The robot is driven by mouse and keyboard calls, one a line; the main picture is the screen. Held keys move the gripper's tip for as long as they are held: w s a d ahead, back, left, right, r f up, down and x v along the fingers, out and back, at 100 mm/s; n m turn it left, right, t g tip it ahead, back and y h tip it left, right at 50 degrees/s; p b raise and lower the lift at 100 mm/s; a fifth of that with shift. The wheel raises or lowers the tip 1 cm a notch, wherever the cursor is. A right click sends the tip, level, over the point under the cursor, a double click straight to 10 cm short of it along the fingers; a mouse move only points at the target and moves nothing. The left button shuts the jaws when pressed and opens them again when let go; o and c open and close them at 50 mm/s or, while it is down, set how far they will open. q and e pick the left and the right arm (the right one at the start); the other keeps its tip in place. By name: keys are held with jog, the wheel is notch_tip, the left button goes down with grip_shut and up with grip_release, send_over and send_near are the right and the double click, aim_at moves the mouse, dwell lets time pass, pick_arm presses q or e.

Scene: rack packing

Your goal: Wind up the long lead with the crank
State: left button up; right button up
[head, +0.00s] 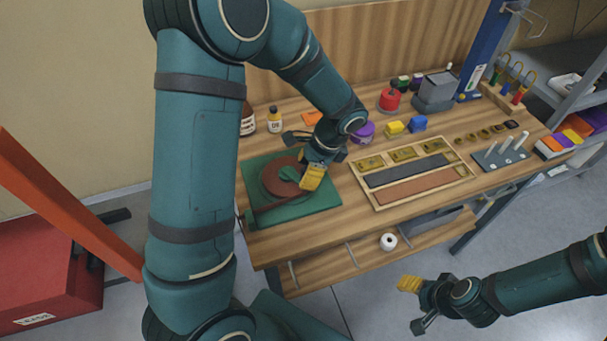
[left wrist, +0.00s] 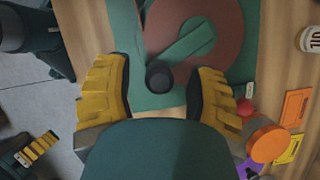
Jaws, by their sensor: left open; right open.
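A reddish-brown reel disc (head: 271,177) lies on a green base (head: 322,199) at the left end of the bench. A green crank arm (left wrist: 183,45) crosses the disc and has a dark round knob (left wrist: 159,77) at its end. My left gripper (head: 304,178) is over the reel. In the left wrist view, its yellow fingers (left wrist: 158,92) are open on either side of the knob, with gaps visible. A thin dark brown strip (head: 272,207), perhaps the lead, runs along the front of the base. My right gripper (head: 414,304) is open and empty in front of the bench.
A wooden tray (head: 367,193) with inlaid strips lies right of the reel. Small bottles, a red container (head: 389,99), a purple roll (head: 364,131) and yellow and blue blocks stand behind. A white roll (head: 388,242) rests on the lower shelf. A peg block (head: 500,155) is further right.

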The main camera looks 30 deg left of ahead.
pick_arm(q)
jog(key=v, duration=1)
jog(key=b+v, duration=0.1)
jog(key=b, duration=0.4)
jog(key=shift+d+r, duration=0.2)
jog(key=shift+r, duration=0.1)
jog(key=b+x, duration=0.1)
jog(key=x, duration=0.3)
jog(key=b+x, duration=0.1)
jog(key=x, duration=0.3)
jog(key=b+x, duration=0.1)
jog(key=x, duration=0.4)
jog(key=shift+s+a, duration=0.1)
jog(key=shift+a, duration=0.2)
pick_arm(e)
notch_tip(320, 180, down, 9)
jog(key=s, duration=0.2)
jog(key=shift+a+r+g, duration=0.2)
jog(key=shift+g, duration=0.1)
pick_arm(q)
grip_shut()
